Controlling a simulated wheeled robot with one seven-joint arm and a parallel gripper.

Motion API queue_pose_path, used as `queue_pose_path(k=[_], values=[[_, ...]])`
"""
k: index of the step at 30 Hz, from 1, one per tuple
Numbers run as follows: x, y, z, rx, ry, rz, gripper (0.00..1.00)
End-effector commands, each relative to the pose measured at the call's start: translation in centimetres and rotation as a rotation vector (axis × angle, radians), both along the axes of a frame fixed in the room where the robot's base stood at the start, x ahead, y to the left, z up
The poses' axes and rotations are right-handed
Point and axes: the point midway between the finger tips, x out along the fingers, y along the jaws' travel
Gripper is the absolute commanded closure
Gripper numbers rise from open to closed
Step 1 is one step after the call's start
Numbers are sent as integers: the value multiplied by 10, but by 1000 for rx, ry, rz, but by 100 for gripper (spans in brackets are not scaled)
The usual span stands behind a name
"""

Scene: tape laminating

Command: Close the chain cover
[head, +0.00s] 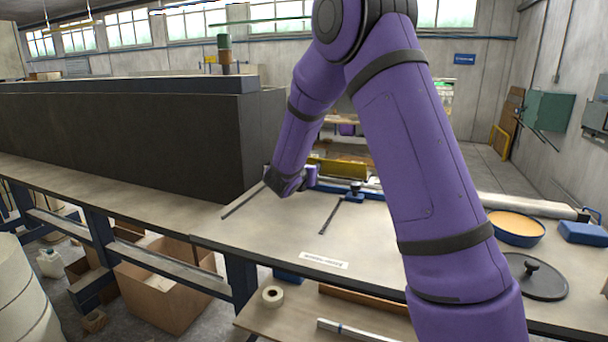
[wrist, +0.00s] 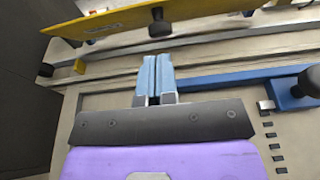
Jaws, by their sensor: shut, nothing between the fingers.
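A long yellow panel, which looks like the chain cover, stands at the back of the bench in the head view (head: 338,170). In the wrist view it crosses the top as a yellow bar (wrist: 112,24) with a black knob (wrist: 160,24) on its face. I cannot tell its exact angle. My gripper (wrist: 157,60) is shut and empty, its two blue fingers side by side. The fingertips point toward the metal rails in front of the yellow panel, apart from it in the picture. In the head view my fingers cannot be made out beyond the purple wrist.
A blue bar with a black knob (wrist: 306,82) lies right of my fingers. A large dark block (head: 120,135) stands left on the bench (head: 300,240). A blue pan (head: 516,229) and a black lid (head: 534,278) lie at right. The bench's front middle is mostly clear.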

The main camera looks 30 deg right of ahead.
Motion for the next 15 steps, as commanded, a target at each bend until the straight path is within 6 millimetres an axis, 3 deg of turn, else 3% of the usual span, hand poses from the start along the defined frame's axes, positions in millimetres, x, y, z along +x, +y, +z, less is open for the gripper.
queue_pose_path(k=[6,15], values=[[16,-22,-7,0,0,-1,100],[22,-28,-9,1,0,1,100]])
